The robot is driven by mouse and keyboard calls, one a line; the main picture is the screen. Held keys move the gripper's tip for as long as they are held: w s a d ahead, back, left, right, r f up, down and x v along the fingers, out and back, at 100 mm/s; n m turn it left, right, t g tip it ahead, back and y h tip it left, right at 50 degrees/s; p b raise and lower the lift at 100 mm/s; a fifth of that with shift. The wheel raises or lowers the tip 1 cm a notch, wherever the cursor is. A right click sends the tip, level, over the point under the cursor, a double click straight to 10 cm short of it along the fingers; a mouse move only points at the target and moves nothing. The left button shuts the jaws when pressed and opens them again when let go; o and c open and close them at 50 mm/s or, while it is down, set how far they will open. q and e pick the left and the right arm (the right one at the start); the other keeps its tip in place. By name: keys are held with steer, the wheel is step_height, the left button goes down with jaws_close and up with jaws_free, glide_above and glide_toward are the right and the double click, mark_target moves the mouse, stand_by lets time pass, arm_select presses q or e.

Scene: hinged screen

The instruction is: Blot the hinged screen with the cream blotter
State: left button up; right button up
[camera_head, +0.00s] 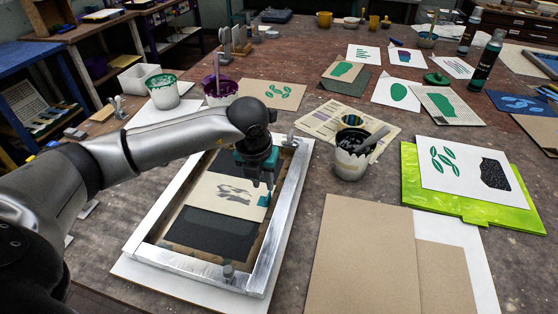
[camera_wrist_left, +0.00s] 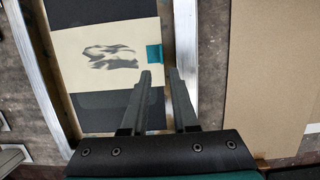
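The hinged screen (camera_head: 283,195) is a silvery rectangular frame lying flat on the table, with dark grey areas inside it. The cream blotter (camera_head: 215,194) lies inside the frame and bears smudgy grey marks. A teal tab (camera_head: 264,201) sticks out from its right edge. In the left wrist view the blotter (camera_wrist_left: 75,50) lies between two frame bars, with the teal tab (camera_wrist_left: 154,58) just beyond the fingertips. My left gripper (camera_head: 263,186) is over the frame's right side; its fingers (camera_wrist_left: 160,72) are apart with nothing between them. My right gripper is not in view.
A white pot with dark contents (camera_head: 352,160) stands right of the frame. Brown boards (camera_head: 365,250) lie at the front right, beside a lime-green tray (camera_head: 420,195). Two ink pots (camera_head: 162,92) stand behind my left arm. Prints and bottles cover the back of the table.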

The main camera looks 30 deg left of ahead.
mark_target(268, 196)
arm_select(q)
steer(key=shift+b+x, duration=0.8)
steer(key=shift+x, duration=0.15)
steer(key=b+x, duration=0.5)
steer(key=x, duration=0.1)
steer(key=shift+w+d+f, duration=0.1)
steer(key=shift+w+f, duration=0.05)
steer(key=shift+w, duration=0.1)
steer(key=shift+c, duration=1.2)
jaws_close()
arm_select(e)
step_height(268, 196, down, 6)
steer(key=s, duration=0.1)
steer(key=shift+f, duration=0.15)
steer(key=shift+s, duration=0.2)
